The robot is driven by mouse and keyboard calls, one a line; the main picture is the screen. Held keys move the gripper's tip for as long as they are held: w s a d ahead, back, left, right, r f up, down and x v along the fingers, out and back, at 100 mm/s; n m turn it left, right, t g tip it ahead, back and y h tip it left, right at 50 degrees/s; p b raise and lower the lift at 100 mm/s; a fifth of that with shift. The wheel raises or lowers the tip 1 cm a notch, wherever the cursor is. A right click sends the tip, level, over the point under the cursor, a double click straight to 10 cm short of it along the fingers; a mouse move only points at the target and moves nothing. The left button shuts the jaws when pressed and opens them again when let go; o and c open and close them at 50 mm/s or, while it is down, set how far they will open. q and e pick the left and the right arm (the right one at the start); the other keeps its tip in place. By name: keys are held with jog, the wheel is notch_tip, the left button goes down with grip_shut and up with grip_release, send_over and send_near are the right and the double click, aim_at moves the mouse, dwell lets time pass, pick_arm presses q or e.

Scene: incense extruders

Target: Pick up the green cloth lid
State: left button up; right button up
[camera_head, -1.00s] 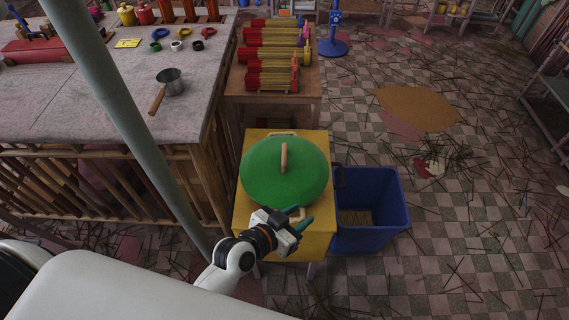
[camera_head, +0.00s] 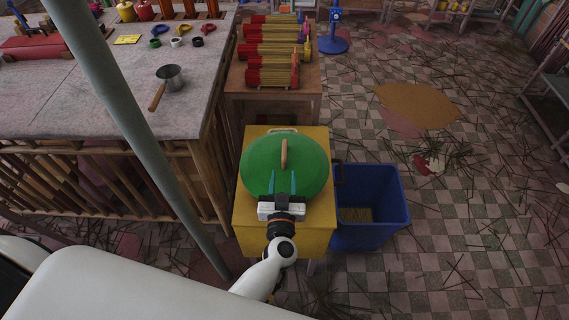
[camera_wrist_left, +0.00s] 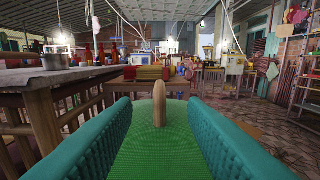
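The green cloth lid (camera_head: 262,163) is round, with an upright wooden handle (camera_head: 284,153) across its middle. It sits on a yellow box-like stand (camera_head: 315,228). My left gripper (camera_head: 284,182) is over the near part of the lid, its two teal fingers apart and pointing at the handle. In the left wrist view the open fingers (camera_wrist_left: 158,125) frame the green lid (camera_wrist_left: 156,147), and the wooden handle (camera_wrist_left: 159,104) stands between and beyond them. Nothing is between the fingertips. My right gripper is not in view.
A blue bin (camera_head: 370,232) stands right of the yellow stand. A worktable (camera_head: 110,110) with a ladle pot (camera_head: 169,78) is at the left. Behind the lid, a low wooden table (camera_head: 262,96) holds red and yellow bundles. A grey pole (camera_head: 130,120) crosses the left side.

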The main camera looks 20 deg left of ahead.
aim_at(285, 147)
pick_arm(q)
jog(key=b+x, duration=0.1)
jog(key=x, duration=0.4)
jog(key=shift+w+f+b, duration=0.1)
jog(key=shift+w+b, duration=0.05)
jog(key=shift+b, duration=0.15)
jog(key=b+x, duration=0.2)
jog(key=x, duration=0.3)
jog(key=shift+w+a+b, duration=0.1)
jog(key=shift+w+b, duration=0.05)
jog(key=shift+b, duration=0.2)
jog(key=shift+r, duration=0.25)
jog(key=shift+c, duration=0.6)
grip_shut()
